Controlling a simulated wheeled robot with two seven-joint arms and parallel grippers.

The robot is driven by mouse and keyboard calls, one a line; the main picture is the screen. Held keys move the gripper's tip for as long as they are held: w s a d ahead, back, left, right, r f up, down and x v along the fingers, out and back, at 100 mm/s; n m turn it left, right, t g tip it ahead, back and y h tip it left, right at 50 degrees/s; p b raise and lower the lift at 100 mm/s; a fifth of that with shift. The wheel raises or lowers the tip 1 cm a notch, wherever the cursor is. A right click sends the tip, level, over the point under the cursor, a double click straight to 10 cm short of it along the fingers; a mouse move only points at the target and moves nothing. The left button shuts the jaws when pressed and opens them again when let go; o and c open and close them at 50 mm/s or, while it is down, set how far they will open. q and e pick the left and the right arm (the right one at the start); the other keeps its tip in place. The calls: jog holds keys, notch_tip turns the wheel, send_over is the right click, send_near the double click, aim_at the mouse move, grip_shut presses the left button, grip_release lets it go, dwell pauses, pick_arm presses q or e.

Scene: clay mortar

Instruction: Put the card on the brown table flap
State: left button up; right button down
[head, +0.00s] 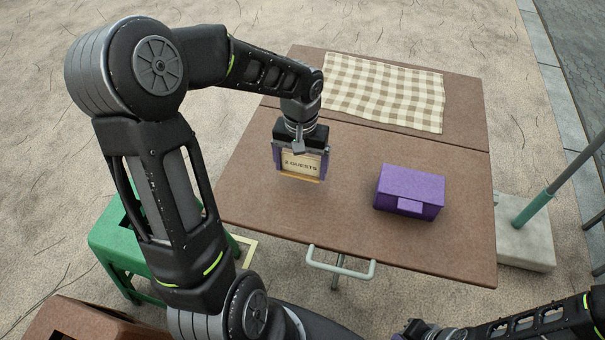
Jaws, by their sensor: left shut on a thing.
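My left gripper (301,160) points down over the brown folding table and is shut on a card (301,164). The card is cream with dark lettering ending in "GUESTS", and it is held upright, facing me. Purple shows at both sides of the card and a yellow-orange strip along its lower edge. Whether the lower edge touches the table is hard to tell. The brown table top (330,215) has a seam across it, dividing a large near panel from a far panel; the card is over the near panel. My right arm enters at bottom right; its gripper (412,331) is mostly cut off.
A purple box (409,190) stands on the near panel, right of the card. A checked cloth (385,92) covers much of the far panel. A pale handle (341,268) juts from the table's front edge. A green stool (115,240) stands left. Bare table lies around the card.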

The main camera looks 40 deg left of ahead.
aim_at(301, 173)
pick_arm(q)
jog(key=shift+f, duration=1.85)
jog(key=shift+f+b, duration=0.25)
jog(key=shift+b, duration=0.15)
jog(key=o, duration=1.1)
jog(key=shift+r, duration=0.1)
